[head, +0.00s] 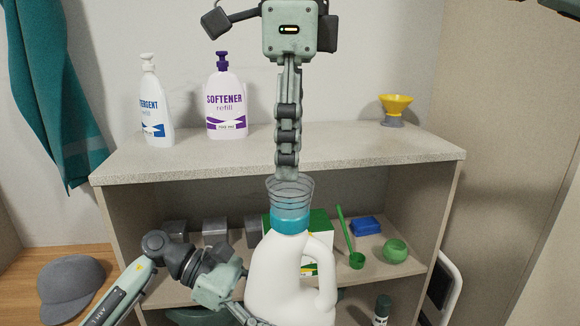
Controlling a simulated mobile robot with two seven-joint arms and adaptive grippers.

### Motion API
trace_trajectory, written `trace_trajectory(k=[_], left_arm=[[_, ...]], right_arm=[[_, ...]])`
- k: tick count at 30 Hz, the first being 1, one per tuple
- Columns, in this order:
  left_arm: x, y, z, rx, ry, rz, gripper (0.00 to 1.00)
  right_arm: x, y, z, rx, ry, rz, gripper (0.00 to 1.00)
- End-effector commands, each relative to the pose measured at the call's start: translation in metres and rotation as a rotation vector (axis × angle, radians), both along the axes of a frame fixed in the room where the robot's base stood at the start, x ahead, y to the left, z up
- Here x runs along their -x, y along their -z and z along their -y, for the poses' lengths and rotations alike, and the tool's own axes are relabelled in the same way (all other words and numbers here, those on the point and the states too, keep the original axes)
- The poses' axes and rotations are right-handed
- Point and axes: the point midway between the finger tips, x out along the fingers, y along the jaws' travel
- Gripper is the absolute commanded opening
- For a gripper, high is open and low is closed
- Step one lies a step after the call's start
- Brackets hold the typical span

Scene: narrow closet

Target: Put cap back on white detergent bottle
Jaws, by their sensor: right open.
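The white detergent bottle (285,275) stands upright in front of the shelf unit, with its handle to the right and its base cut off by the frame. A teal collar (290,221) is at its neck. A clear ribbed cap (290,190) sits upright at the collar; I cannot tell how firmly it is seated. My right gripper (287,165) points down from above, open, its fingers seen edge-on with tips at the cap's rim. My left gripper (250,314) is at the bottle's lower left, its fingers closed against the body and partly hidden.
On the counter (350,150) stand a detergent refill (156,108), a softener refill (226,105) and a yellow funnel (395,106). The shelf behind the bottle holds a green scoop (356,260), green bowl (395,251) and blue block (365,226). A grey cap hat (70,286) lies left.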

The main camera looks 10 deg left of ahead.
Motion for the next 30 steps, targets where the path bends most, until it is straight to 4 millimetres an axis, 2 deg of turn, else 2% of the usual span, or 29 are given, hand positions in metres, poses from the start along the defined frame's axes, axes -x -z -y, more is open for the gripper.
trace_trajectory(k=[3,6,19,23,30], left_arm=[[-0.001,-0.005,0.001,0.010,0.000,0.007,0.00],[-0.001,-0.005,0.001,0.009,0.000,0.007,0.00],[-0.001,-0.005,0.001,0.010,0.000,0.007,0.00],[-0.001,-0.005,0.001,0.009,0.000,0.007,0.00],[-0.001,-0.005,0.001,0.010,0.000,0.007,0.00]], right_arm=[[0.000,-0.001,0.000,0.005,-0.147,0.003,0.71],[0.000,-0.001,0.000,0.008,-0.214,0.004,0.71],[0.000,0.001,0.000,0.008,-0.239,0.004,0.71],[0.000,0.013,0.000,0.008,-0.238,0.003,0.71],[0.001,0.051,0.000,0.010,-0.238,0.002,0.71]])
